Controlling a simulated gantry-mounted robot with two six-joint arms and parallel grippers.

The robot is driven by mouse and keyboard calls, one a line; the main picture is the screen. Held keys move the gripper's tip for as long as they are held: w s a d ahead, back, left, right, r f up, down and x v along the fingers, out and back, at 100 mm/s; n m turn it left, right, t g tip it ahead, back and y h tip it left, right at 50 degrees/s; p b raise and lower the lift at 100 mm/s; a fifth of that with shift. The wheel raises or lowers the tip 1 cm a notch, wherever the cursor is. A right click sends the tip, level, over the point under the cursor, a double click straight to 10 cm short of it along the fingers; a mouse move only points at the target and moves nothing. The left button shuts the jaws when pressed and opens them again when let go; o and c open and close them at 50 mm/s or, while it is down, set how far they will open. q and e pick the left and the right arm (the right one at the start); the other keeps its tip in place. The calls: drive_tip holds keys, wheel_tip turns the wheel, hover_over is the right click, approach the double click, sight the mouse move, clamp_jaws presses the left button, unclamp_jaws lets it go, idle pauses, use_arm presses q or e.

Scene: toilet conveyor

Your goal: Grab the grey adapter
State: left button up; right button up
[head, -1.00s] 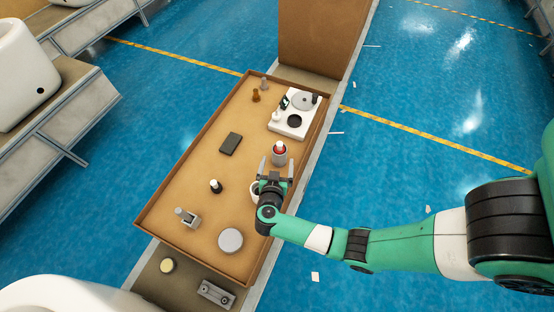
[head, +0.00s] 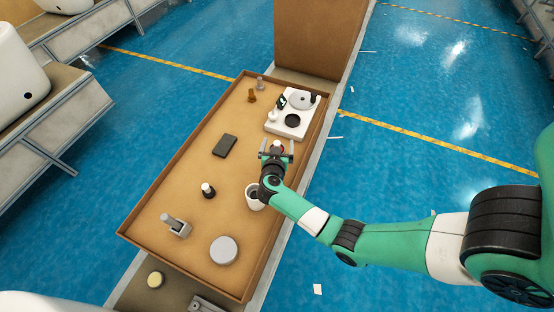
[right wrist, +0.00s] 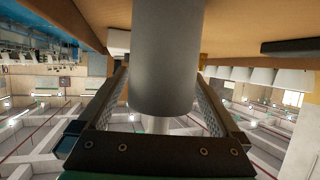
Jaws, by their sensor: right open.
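A grey cylinder with a red and white top (head: 277,145) stands on the tray, right of its middle; I cannot tell whether it is the adapter. My right gripper (head: 277,149) is open and hides its lower part in the head view. In the right wrist view, a grey cylinder (right wrist: 166,60) with a narrower pale end stands between the open fingers (right wrist: 164,100), with no clear contact. A small grey piece (head: 260,84) stands at the tray's far end. A grey block with a cylinder on it (head: 176,226) sits near left. My left gripper is not in view.
The brown tray (head: 150,202) has a low rim. It holds a white device (head: 288,124), a brown piece (head: 252,96), a dark box (head: 225,145), a black and white bottle (head: 207,190), a white cup (head: 253,201) and a grey disc (head: 223,250).

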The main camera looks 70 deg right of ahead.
sight(278, 141)
drive_tip(key=c, duration=1.5)
drive_tip(key=shift+r+p, duration=0.4)
drive_tip(key=shift+r, duration=0.15)
wheel_tip(278, 141, up, 3)
drive_tip(key=shift+s+a+f+p, duration=0.1)
drive_tip(key=shift+a+p, duration=0.05)
drive_tip(key=shift+p, duration=1)
drive_tip(key=s+a+r+p, duration=0.9)
drive_tip(key=a+p, duration=0.1)
drive_tip(key=shift+a, duration=0.1)
